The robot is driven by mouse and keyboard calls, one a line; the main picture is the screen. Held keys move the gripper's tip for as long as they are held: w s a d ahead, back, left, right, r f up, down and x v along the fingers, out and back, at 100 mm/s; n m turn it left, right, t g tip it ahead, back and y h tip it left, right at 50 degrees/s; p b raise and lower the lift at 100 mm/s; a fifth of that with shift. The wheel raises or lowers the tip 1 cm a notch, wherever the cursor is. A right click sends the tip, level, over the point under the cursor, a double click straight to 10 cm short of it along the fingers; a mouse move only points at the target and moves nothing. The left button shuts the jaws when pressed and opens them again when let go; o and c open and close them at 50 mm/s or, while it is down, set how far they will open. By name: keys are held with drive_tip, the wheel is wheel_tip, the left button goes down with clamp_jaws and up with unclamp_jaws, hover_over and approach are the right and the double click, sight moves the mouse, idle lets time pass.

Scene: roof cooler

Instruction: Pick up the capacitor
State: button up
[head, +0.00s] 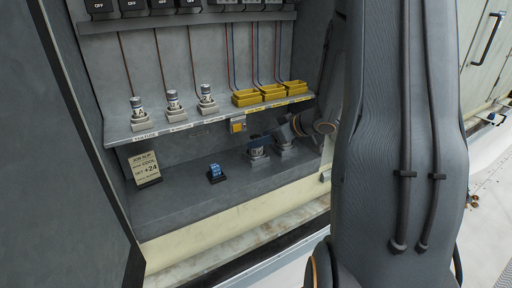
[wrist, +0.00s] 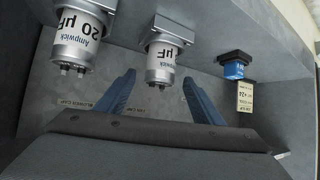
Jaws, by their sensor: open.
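Two silver cylindrical capacitors stand on grey bases on the cabinet's lower ledge. The left one (head: 257,153) and the right one (head: 285,143) are partly hidden by my gripper (head: 270,136) in the head view. In the wrist view, seen upside down, one capacitor (wrist: 162,60) with a "µF" label has its terminal end between my two blue fingertips (wrist: 158,78). The other, marked "Ampwick 20 µF" (wrist: 78,42), is outside the fingers. My gripper is open, with a visible gap between each finger and the capacitor. I cannot tell how near in depth it is.
Three labelled capacitors (head: 206,98) stand on the upper shelf (head: 150,131) beside yellow bins (head: 272,92). A blue part on a black base (head: 215,172) and a job slip (head: 147,168) sit on the lower ledge (head: 190,205). The ledge between them is clear.

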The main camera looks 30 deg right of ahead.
drive_tip(key=shift+x, duration=0.95)
drive_tip(key=c, duration=1.3)
drive_tip(key=shift+r, duration=0.1)
